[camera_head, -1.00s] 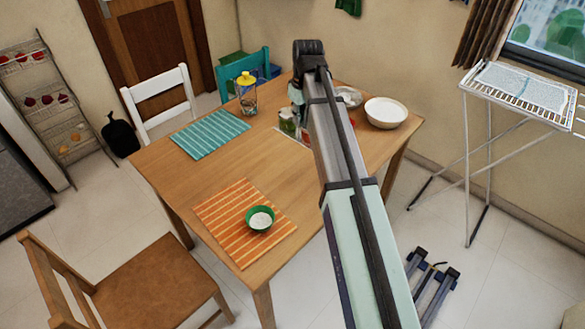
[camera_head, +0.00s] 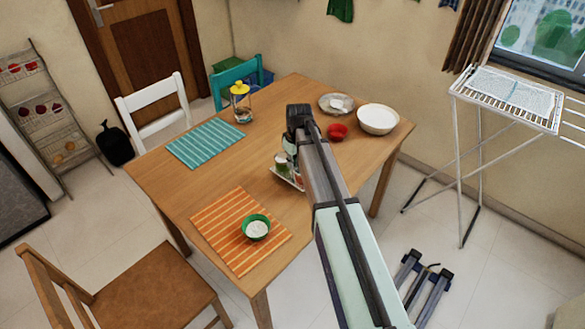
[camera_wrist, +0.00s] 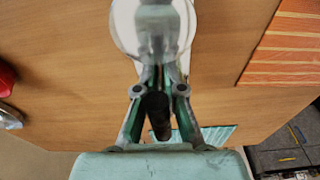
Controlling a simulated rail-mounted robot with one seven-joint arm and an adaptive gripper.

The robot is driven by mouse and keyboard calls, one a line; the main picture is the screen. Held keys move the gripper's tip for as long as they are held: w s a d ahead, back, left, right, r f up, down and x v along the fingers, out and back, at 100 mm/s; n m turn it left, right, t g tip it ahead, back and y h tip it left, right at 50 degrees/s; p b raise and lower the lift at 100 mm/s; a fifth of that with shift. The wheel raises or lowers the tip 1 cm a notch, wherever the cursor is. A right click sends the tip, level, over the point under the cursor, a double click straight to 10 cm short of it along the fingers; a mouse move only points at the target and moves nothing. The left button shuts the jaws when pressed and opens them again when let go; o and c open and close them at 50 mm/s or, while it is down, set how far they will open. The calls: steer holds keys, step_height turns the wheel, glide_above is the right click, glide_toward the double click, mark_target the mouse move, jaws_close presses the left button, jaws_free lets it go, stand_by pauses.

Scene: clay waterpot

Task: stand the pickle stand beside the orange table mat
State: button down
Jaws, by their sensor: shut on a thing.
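The pickle stand (camera_head: 288,178) shows in the head view as a white base with small jars, partly hidden behind my arm. It is right of and beyond the orange table mat (camera_head: 212,218), apart from it. In the wrist view my gripper (camera_wrist: 160,78) is shut on the stand, whose pale round top parts (camera_wrist: 125,22) lie beyond the fingers. The orange mat is also at the right of the wrist view (camera_wrist: 285,45). I cannot tell whether the stand's base touches the table.
A green bowl (camera_head: 256,227) sits on the orange mat. A teal mat (camera_head: 205,143), yellow-lidded jar (camera_head: 241,103), red bowl (camera_head: 338,132), white bowl (camera_head: 378,119) and plate (camera_head: 332,97) are on the wooden table (camera_head: 180,185). Bare tabletop lies between the mats.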

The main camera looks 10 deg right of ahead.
steer(key=shift+f+p, duration=0.35)
steer(key=shift+f, duration=1.3)
steer(key=shift+f, duration=0.15)
steer(key=c, duration=1.3)
jaws_free()
steer(key=r, duration=0.4)
steer(key=r+b, duration=0.1)
steer(key=r, duration=0.3)
steer(key=s+r+b, duration=0.1)
steer(key=r, duration=0.3)
steer(key=shift+s+d+r, duration=0.1)
steer(key=shift+d, duration=0.3)
